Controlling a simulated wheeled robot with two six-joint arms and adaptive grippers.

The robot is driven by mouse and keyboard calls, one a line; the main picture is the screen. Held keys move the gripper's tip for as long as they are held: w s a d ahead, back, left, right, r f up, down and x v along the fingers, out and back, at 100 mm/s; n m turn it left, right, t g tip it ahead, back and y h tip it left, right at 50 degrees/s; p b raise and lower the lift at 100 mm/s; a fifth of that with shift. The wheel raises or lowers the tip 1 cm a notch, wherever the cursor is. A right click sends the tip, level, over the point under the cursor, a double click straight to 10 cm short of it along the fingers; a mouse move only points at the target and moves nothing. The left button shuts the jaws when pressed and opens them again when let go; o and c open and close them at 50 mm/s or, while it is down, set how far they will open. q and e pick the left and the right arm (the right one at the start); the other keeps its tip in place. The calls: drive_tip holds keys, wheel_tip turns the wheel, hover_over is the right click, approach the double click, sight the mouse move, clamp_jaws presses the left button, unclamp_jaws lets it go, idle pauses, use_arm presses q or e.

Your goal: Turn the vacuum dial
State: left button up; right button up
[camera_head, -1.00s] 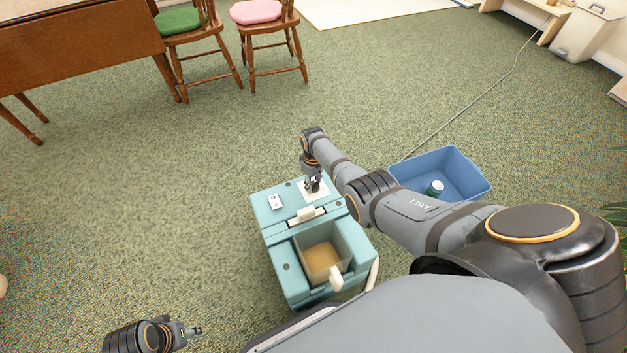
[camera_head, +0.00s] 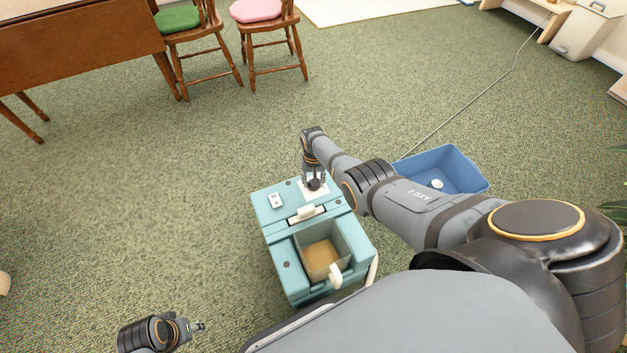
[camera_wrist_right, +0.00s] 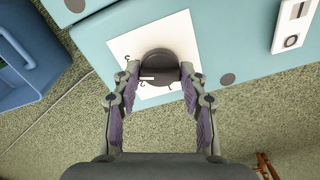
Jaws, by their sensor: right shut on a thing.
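The vacuum is a teal box (camera_head: 285,243) on the carpet with an open tank in its front half. Its dark round dial (camera_wrist_right: 160,68) sits on a white square plate with black marks and has a pale pointer line. My right gripper (camera_wrist_right: 160,80) points down at the dial, with one finger on each side, shut on it.
A light switch panel (camera_head: 276,200) is beside the dial plate. A blue bin (camera_head: 462,168) holding a small white-topped item (camera_head: 437,184) stands right of the vacuum, behind my right arm. A cord (camera_head: 470,98) crosses the carpet. Wooden chairs and a table stand far left. Carpet left of the vacuum is clear.

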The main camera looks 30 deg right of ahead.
use_arm(q)
drive_tip(key=shift+w, duration=0.15)
use_arm(e)
drive_tip(key=shift+s+m, duration=0.1)
drive_tip(key=shift+m, duration=0.6)
use_arm(q)
drive_tip(key=shift+s+f, duration=0.3)
drive_tip(key=shift+s, duration=0.05)
use_arm(e)
drive_tip(key=o, duration=1.2)
use_arm(q)
drive_tip(key=shift+w+r, duration=0.1)
drive_tip(key=shift+r, duration=0.05)
drive_tip(key=shift+w+a, duration=0.1)
use_arm(e)
drive_tip(key=shift+r, duration=0.5)
wheel_tip(320, 180, up, 11)
